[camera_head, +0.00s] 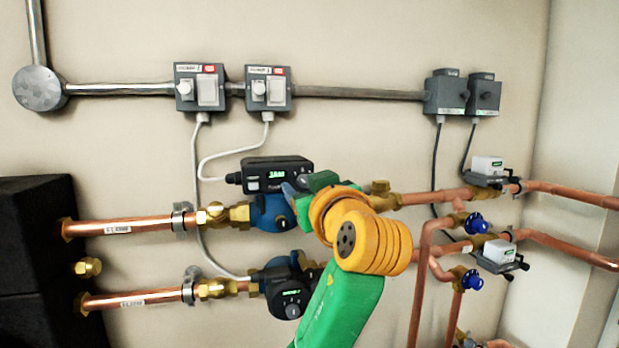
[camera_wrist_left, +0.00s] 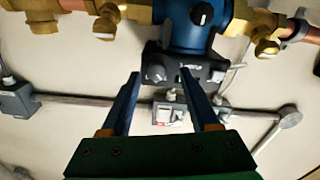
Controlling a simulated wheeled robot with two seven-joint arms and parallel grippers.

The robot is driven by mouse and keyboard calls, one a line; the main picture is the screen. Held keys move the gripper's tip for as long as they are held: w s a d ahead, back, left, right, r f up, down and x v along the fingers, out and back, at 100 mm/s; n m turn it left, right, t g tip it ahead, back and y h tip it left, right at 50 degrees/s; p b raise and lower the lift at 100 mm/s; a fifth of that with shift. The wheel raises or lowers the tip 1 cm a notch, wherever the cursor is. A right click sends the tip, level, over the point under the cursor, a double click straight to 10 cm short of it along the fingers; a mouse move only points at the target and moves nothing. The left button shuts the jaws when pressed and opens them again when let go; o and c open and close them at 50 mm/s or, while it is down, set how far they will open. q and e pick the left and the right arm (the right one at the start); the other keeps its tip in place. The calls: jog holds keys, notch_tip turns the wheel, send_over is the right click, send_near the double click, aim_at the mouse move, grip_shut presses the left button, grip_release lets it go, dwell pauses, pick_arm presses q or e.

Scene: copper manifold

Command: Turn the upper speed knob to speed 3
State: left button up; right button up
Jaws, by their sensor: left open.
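The upper pump has a dark control box (camera_head: 277,172) with a lit green display, above a blue pump body (camera_head: 268,212). A dark round knob (camera_head: 281,223) sits on the blue body's front; it also shows in the left wrist view (camera_wrist_left: 202,15). In that view a grey knob (camera_wrist_left: 155,73) is on the control box (camera_wrist_left: 195,70). I cannot read any knob's setting. My left gripper (camera_head: 290,191) is at the upper pump and hides part of its right side. In the wrist view its two blue fingers (camera_wrist_left: 164,95) are apart with nothing gripped, the grey knob appearing between them.
A lower dark pump (camera_head: 290,285) sits on the copper pipe below. Switch boxes (camera_head: 198,87) and a conduit (camera_head: 350,93) run along the wall above. Copper pipes (camera_head: 425,275) and blue-handled valves (camera_head: 476,221) stand right of my arm. A black block (camera_head: 40,250) is at far left.

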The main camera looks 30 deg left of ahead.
pick_arm(q)
jog(key=shift+w+a+f, duration=0.1)
jog(key=shift+w+f, duration=0.05)
jog(key=shift+w, duration=0.25)
jog(key=shift+s, duration=0.1)
jog(key=c, duration=0.3)
grip_shut()
jog(key=shift+m, duration=0.4)
jog(key=m, duration=0.3)
jog(key=shift+m, duration=0.4)
jog(key=m+p, duration=0.1)
jog(key=m, duration=0.3)
jog(key=shift+m, duration=0.3)
jog(key=m+p, duration=0.1)
jog(key=m, duration=0.3)
jog(key=m+p, duration=0.2)
jog(key=m, duration=0.2)
jog(key=shift+m, duration=0.5)
